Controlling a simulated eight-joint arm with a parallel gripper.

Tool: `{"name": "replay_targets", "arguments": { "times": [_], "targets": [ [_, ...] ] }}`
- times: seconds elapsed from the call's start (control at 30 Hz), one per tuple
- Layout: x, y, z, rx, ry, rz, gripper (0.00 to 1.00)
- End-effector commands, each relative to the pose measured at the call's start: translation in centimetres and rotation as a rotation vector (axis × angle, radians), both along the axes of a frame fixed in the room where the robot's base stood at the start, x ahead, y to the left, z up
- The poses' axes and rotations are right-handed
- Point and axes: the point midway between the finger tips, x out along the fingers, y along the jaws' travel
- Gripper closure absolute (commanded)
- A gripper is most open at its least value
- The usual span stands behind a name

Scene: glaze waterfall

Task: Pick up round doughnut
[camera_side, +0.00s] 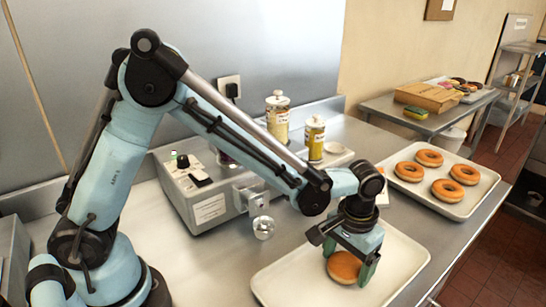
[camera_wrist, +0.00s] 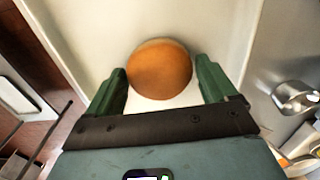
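A round doughnut (camera_side: 344,267) with a smooth brown top and no hole showing lies on a cream tray (camera_side: 285,279) at the front of the counter. It also shows in the wrist view (camera_wrist: 160,69), on the pale tray surface. My gripper (camera_side: 350,272) is low over the tray, at the doughnut. In the wrist view its two green fingers (camera_wrist: 163,84) are spread to either side of the doughnut's near part. The left finger is very close to the doughnut, and a gap shows at the right finger. Whether the left finger touches it I cannot tell.
Several ring doughnuts lie on another tray (camera_side: 458,209) at the right. A grey machine (camera_side: 207,197) with a knob and a metal spout stands behind my gripper. Two jars (camera_side: 278,116) (camera_side: 315,139) stand at the back. The tray around the doughnut is clear.

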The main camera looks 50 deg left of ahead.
Motion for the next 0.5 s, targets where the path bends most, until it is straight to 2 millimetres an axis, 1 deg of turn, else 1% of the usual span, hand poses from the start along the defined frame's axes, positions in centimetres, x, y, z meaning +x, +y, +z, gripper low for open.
{"name": "replay_targets", "arguments": {
  "times": [0.03, 0.2, 0.27, 0.5],
  "targets": [
    [0.00, 0.00, 0.01, 0.000, 0.000, 0.000, 0.23],
    [0.00, 0.00, 0.02, 0.000, 0.000, 0.000, 0.49],
    [0.00, 0.00, 0.03, 0.000, 0.000, 0.000, 0.56],
    [0.00, 0.00, 0.10, 0.000, 0.000, 0.000, 0.57]
  ]
}}
